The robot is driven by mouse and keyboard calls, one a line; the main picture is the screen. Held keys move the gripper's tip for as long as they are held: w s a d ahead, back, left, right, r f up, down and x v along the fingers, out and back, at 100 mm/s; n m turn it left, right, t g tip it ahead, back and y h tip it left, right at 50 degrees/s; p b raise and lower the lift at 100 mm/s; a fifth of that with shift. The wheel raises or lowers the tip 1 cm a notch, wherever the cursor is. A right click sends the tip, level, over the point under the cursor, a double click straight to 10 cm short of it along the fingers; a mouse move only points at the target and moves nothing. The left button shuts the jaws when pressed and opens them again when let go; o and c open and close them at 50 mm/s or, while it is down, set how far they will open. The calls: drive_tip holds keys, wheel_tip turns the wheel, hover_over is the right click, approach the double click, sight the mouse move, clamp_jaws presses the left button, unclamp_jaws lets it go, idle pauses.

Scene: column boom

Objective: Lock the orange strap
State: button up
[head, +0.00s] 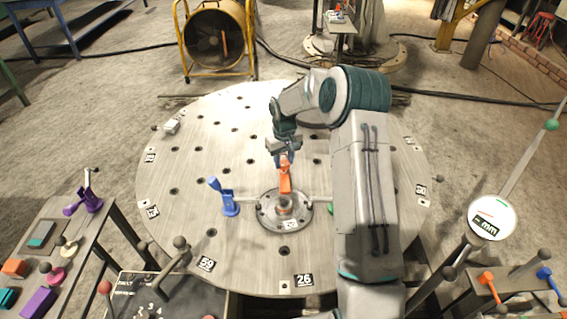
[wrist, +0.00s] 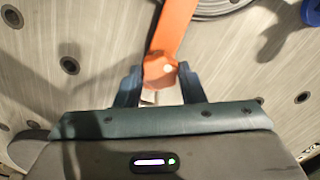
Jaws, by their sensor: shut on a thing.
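The orange strap (head: 285,178) stands near the middle of the round table, just behind the dark round hub (head: 271,215). In the wrist view the orange strap (wrist: 172,36) runs up from between my fingers toward the hub's rim. My gripper (head: 284,158) reaches it from behind and above. In the wrist view my gripper (wrist: 158,80) has its two blue fingers on either side of the strap's end, shut on it. The strap's far end and any lock on it are not clear.
A blue clamp (head: 226,197) stands left of the hub on the perforated round table (head: 190,235). A side table with a purple clamp (head: 85,200) is at left, and a rack with orange and blue levers (head: 490,285) is at right. A yellow fan (head: 215,38) stands behind.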

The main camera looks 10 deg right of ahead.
drive_tip(key=m+b, duration=0.1)
drive_tip(key=m, duration=0.2)
drive_tip(key=shift+m+b, duration=0.35)
drive_tip(key=shift+m, duration=0.05)
drive_tip(key=m+b, duration=0.1)
drive_tip(key=m, duration=0.2)
drive_tip(key=shift+m, duration=0.3)
drive_tip(key=m, duration=0.3)
drive_tip(key=shift+m+b, duration=0.3)
drive_tip(key=shift+m, duration=0.1)
drive_tip(key=m, duration=0.4)
drive_tip(key=shift+w+r, duration=0.1)
drive_tip(key=m+p, duration=0.1)
drive_tip(key=m, duration=0.4)
drive_tip(key=m+p, duration=0.1)
drive_tip(key=m, duration=0.2)
drive_tip(key=shift+m, duration=0.3)
drive_tip(key=m+p, duration=0.1)
drive_tip(key=m, duration=0.3)
drive_tip(key=shift+r, duration=0.1)
drive_tip(key=shift+m+p, duration=0.85)
drive_tip(key=shift+m, duration=1.15)
